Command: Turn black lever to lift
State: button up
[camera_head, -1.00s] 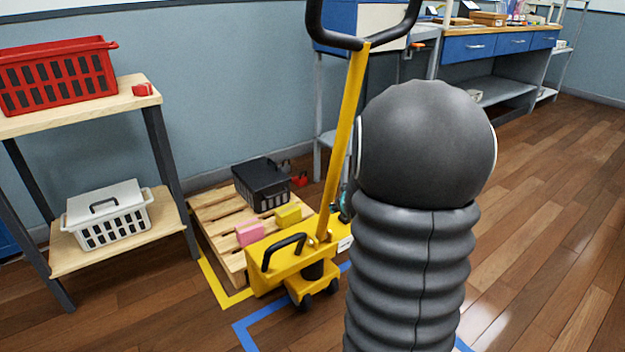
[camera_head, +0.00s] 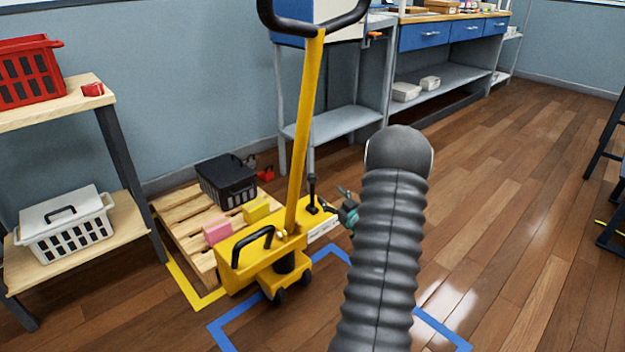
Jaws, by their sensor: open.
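A yellow pallet jack (camera_head: 234,262) stands in the middle, with a tall yellow tow bar topped by a black loop handle. A small upright black lever (camera_head: 312,191) with a knob rises from the jack's body, just right of the tow bar's foot. My gripper (camera_head: 339,201) is open, a short way right of the lever and apparently apart from it. The exact gap is hard to judge. My dark ribbed arm hides much of the gripper and the floor behind it.
A wooden pallet (camera_head: 180,227) holds a black crate (camera_head: 227,181), a pink block (camera_head: 217,231) and a yellow block (camera_head: 256,210). A shelf with a red basket (camera_head: 30,72) and a white basket (camera_head: 66,228) stands left. A workbench (camera_head: 440,75) is behind. The floor at right is mostly clear.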

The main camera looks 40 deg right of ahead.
aim_at(315, 181)
jog(key=w, duration=0.4)
jog(key=w+d, duration=0.1)
jog(key=w, duration=0.7)
jog(key=shift+d+p, duration=0.2)
jog(key=shift+p, duration=0.15)
grip_shut()
